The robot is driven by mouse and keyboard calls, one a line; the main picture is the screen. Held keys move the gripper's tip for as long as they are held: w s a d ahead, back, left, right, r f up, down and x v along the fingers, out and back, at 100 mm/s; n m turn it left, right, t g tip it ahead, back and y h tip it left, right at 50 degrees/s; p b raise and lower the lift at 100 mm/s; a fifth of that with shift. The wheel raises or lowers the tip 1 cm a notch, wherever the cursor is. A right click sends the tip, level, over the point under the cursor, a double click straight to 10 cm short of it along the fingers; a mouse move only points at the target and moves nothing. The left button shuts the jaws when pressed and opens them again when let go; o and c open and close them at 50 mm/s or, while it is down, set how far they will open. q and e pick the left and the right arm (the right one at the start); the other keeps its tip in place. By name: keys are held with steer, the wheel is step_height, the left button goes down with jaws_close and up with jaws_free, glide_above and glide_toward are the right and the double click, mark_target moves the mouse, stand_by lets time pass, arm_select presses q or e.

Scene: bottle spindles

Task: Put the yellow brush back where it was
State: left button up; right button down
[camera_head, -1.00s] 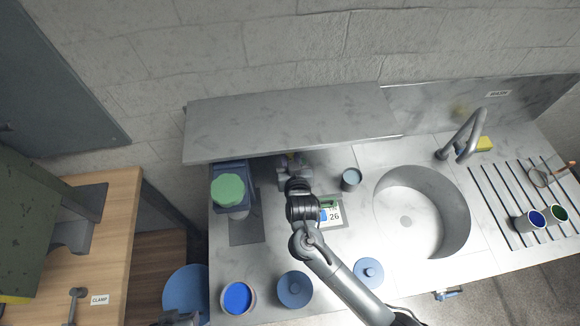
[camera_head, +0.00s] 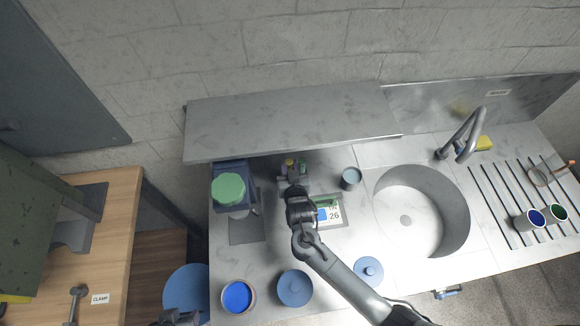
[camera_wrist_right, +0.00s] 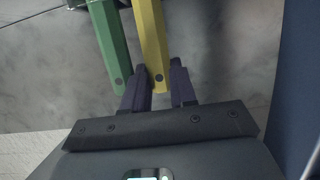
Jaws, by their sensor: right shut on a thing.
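The yellow brush (camera_wrist_right: 150,40) shows as a long flat handle in the right wrist view. My right gripper (camera_wrist_right: 159,78) is shut on the lower end of this handle. In the head view, my right gripper (camera_head: 296,174) is just in front of the shelf edge, and a small yellow bit of the brush (camera_head: 289,162) shows beyond it. A green handle (camera_wrist_right: 108,45) stands close to the left of the yellow one. The far ends of both handles are cut off or hidden. Dark parts of my left arm show at the bottom left, with the jaws unclear.
A grey shelf (camera_head: 290,120) overhangs the back of the counter. A blue box with a green round lid (camera_head: 228,188) stands left of my right gripper. A grey cup (camera_head: 351,178) and the sink (camera_head: 448,215) are to the right. Blue lids (camera_head: 295,288) lie in front.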

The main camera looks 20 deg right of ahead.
steer(key=shift+f, duration=0.15)
steer(key=c, duration=1.2)
jaws_free()
